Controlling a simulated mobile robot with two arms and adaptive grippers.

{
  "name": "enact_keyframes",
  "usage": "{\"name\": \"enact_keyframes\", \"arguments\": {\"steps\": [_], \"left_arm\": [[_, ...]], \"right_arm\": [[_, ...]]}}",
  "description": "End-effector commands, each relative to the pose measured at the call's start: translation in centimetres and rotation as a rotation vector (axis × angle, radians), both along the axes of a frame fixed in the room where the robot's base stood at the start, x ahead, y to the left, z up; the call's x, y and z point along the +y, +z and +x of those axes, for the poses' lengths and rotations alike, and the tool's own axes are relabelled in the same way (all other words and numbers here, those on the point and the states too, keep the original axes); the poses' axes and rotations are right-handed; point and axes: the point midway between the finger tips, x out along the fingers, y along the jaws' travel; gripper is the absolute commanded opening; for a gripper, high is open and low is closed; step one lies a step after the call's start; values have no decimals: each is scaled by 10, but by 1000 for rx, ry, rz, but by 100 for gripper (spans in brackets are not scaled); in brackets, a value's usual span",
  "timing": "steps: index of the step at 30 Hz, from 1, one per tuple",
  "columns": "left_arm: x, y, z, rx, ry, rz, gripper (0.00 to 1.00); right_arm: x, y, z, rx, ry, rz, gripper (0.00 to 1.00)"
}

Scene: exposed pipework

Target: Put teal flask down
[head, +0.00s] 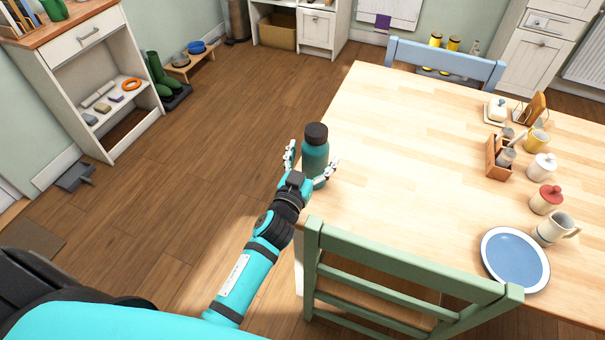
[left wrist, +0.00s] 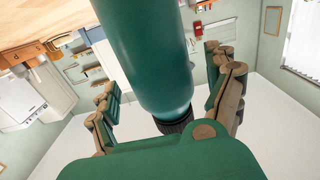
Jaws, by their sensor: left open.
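The teal flask (head: 315,154), with a dark cap, stands upright on the wooden table (head: 420,120) near its left edge. My left gripper (head: 313,162) is open around the flask, with one finger on each side of it. In the left wrist view the flask (left wrist: 152,55) fills the middle, between the two spread fingers, with visible gaps on both sides. The flask's lower part is partly hidden by the gripper in the head view. My right gripper is not in view.
A green chair (head: 405,262) stands at the table's near side and a blue chair (head: 445,62) at the far side. A blue plate (head: 515,259), a mug (head: 553,230), jars and a wooden caddy (head: 496,162) stand on the right. The table's middle is clear.

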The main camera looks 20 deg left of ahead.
Motion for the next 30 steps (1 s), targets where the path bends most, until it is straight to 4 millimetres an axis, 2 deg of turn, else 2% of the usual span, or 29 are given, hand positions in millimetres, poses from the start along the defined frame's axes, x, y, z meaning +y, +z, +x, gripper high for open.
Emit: {"name": "enact_keyframes", "arguments": {"steps": [6,12,18,30], "left_arm": [[2,-2,-50,3,0,-1,87],[3,-2,-85,2,0,-1,87],[4,0,-100,0,0,0,87],[4,1,-101,-1,0,0,87]], "right_arm": [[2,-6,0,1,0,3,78],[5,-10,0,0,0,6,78],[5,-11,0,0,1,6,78],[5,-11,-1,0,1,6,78]]}}
